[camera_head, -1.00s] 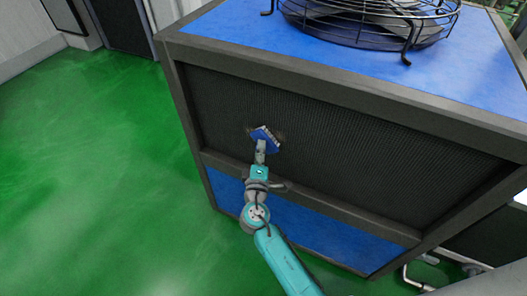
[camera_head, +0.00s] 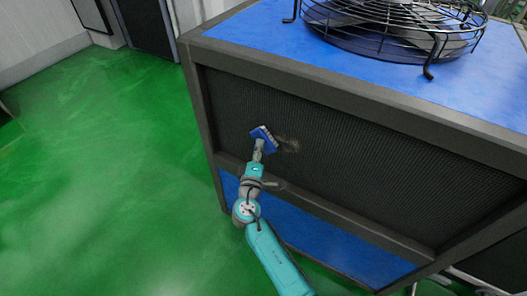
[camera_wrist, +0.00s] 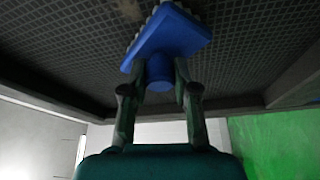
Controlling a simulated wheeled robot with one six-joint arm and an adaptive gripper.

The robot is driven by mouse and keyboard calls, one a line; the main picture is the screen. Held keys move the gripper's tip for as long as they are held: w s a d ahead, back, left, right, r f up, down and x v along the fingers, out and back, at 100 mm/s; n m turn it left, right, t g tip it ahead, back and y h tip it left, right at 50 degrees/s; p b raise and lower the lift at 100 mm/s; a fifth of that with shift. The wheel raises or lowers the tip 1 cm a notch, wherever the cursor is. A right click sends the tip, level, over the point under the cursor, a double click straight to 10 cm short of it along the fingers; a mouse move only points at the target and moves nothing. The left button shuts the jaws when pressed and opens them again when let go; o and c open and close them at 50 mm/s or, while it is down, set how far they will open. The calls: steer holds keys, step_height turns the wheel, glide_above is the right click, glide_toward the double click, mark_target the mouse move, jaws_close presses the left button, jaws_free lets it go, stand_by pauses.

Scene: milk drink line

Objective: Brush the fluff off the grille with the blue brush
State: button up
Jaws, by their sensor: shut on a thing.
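The blue brush (camera_head: 263,138) is in my gripper (camera_head: 258,152), with its pale bristles toward the dark grille (camera_head: 380,170). In the wrist view the brush (camera_wrist: 168,38) fills the top middle, and my gripper (camera_wrist: 160,85) is shut on its round blue handle. A tan patch of fluff (camera_head: 288,144) is on the grille just right of the brush head. A blurred bit of it also shows in the wrist view (camera_wrist: 128,10), left of the bristles. I cannot tell whether the bristles touch the mesh.
The grille sits in a grey-framed cabinet with a blue top (camera_head: 270,32) and a blue lower panel (camera_head: 320,235). A black wire-caged fan (camera_head: 390,28) stands on top. The green floor (camera_head: 100,180) is clear to the left.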

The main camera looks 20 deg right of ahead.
mark_target(251, 134)
steer(key=shift+w+a+r, duration=0.5)
steer(key=shift+w, duration=0.3)
steer(key=shift+w+a+r, duration=0.45)
steer(key=shift+w, duration=0.3)
steer(key=shift+s+d, duration=0.6)
steer(key=shift+s, duration=0.35)
steer(key=shift+s+d, duration=0.65)
steer(key=shift+s, duration=0.3)
steer(key=shift+s+d, duration=0.6)
steer(key=shift+s, duration=0.35)
steer(key=s+d, duration=0.6)
steer(key=s, duration=0.2)
steer(key=shift+d, duration=0.1)
steer(key=shift+s+a, duration=0.55)
steer(key=shift+a, duration=0.25)
steer(key=shift+s+a, duration=0.6)
steer(key=shift+a, duration=0.25)
steer(key=shift+s+a, duration=0.55)
steer(key=shift+a, duration=0.25)
